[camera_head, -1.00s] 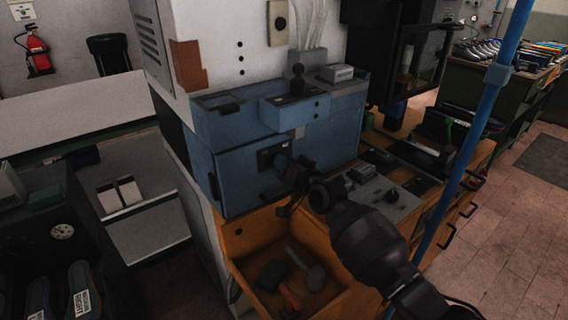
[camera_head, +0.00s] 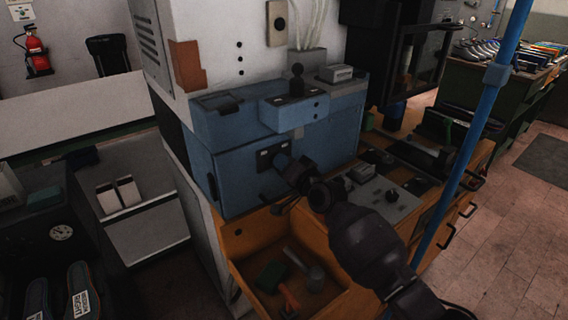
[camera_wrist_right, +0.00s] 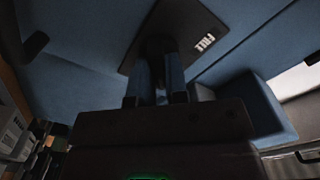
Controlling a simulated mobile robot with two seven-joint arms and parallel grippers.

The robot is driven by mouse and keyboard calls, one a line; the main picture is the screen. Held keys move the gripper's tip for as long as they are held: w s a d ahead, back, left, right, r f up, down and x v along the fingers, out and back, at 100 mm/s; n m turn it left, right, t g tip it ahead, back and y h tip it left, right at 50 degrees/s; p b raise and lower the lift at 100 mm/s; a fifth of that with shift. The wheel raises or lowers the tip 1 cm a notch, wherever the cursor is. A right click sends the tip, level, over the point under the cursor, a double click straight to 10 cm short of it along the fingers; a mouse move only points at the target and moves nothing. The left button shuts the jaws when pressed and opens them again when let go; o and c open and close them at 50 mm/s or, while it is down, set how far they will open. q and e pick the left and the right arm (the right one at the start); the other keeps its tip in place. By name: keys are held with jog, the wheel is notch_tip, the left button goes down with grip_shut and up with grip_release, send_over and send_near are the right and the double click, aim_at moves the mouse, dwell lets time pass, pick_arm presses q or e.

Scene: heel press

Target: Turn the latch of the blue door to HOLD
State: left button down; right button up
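The blue door (camera_head: 235,178) is on the front of the blue press and looks shut. Its latch (camera_head: 281,161) sits on a small dark plate (camera_head: 265,157) with pale markings. My right gripper (camera_head: 290,172) is at the latch and hides part of it. In the right wrist view, the two fingers (camera_wrist_right: 160,85) stand apart, pointing at the dark latch (camera_wrist_right: 158,46). Whether the fingers press on the latch is hidden. My left gripper is not in view.
Below the door is an orange open bin (camera_head: 250,246) with tools in it. A grey control panel (camera_head: 385,203) lies to the right of the door. A blue post (camera_head: 478,130) stands at the right. A lever with a black knob (camera_head: 297,70) is on top of the press.

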jog(key=o, duration=0.4)
jog(key=p+v, duration=0.1)
jog(key=v, duration=1)
dwell(0.7)
